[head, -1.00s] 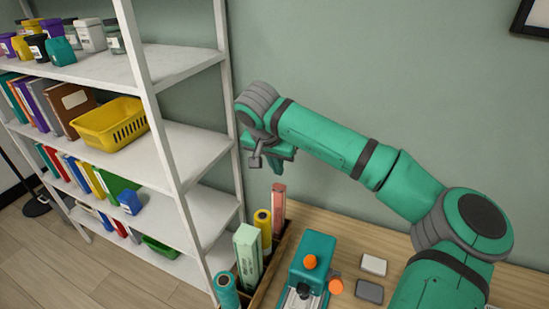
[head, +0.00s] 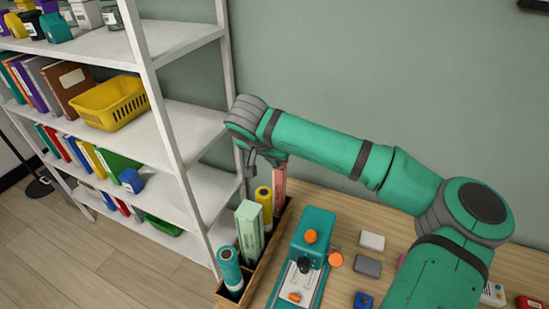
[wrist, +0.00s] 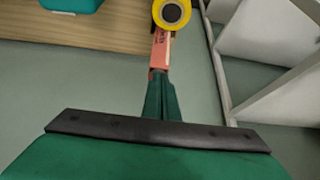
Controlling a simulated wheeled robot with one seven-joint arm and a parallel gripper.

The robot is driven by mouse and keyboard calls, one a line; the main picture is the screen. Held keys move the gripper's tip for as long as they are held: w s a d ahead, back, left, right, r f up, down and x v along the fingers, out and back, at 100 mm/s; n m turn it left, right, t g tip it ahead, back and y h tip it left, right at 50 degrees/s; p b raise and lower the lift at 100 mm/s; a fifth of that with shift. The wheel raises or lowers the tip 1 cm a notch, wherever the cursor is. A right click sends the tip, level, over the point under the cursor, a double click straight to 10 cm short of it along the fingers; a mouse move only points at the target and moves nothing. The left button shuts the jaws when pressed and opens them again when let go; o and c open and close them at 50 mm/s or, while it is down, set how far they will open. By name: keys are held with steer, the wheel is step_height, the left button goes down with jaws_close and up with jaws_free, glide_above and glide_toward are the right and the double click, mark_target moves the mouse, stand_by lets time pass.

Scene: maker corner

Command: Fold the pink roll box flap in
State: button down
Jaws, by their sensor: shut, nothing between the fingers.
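The pink roll box (head: 279,186) stands upright in the wooden holder at the left end of the bench. It also shows in the wrist view (wrist: 160,52), just past my fingertips. My gripper (wrist: 158,76) is shut and empty, with its tips at the top end of the pink box. In the head view my wrist and gripper cover the box's top, so I cannot make out the flap. I cannot tell whether the tips touch it.
The wooden holder (head: 258,277) also bears a yellow roll (head: 264,205), a pale green box (head: 249,232) and a teal roll (head: 229,268). A teal machine (head: 305,250) stands to the right. A white shelf unit (head: 160,120) is close on the left.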

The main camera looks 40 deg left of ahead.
steer(key=shift+s+d+f, duration=0.3)
steer(key=shift+s+f, duration=0.15)
steer(key=shift+f, duration=0.25)
steer(key=shift+r, duration=0.15)
steer(key=shift+w+r, duration=0.1)
steer(key=shift+r, duration=0.6)
